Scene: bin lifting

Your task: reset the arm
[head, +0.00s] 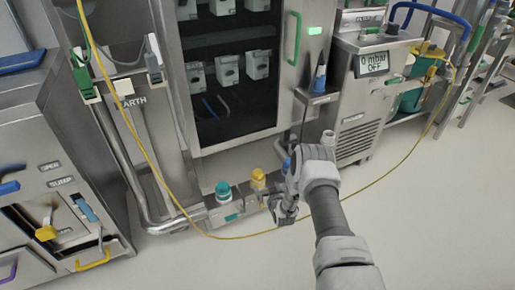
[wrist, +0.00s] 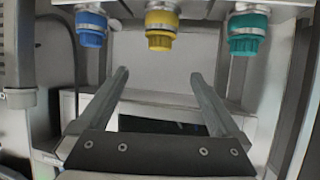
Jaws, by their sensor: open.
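My gripper (head: 284,212) is low in front of the steel cabinet, just right of the yellow-capped fitting, at the end of my outstretched arm. In the wrist view my gripper (wrist: 158,95) shows two grey fingers spread wide apart with nothing between them. Beyond the fingers hang a blue fitting (wrist: 91,28), a yellow fitting (wrist: 162,30) and a teal fitting (wrist: 248,35). In the head view the teal fitting (head: 223,191) and the yellow fitting (head: 258,178) stand on a low unit at the cabinet's foot. My arm hides part of that unit.
A yellow hose (head: 140,137) runs down and across the floor past my gripper. A cart with a display (head: 374,63) stands at right. A steel unit with drawers (head: 62,180) is at left. The floor (head: 430,215) at right front is clear.

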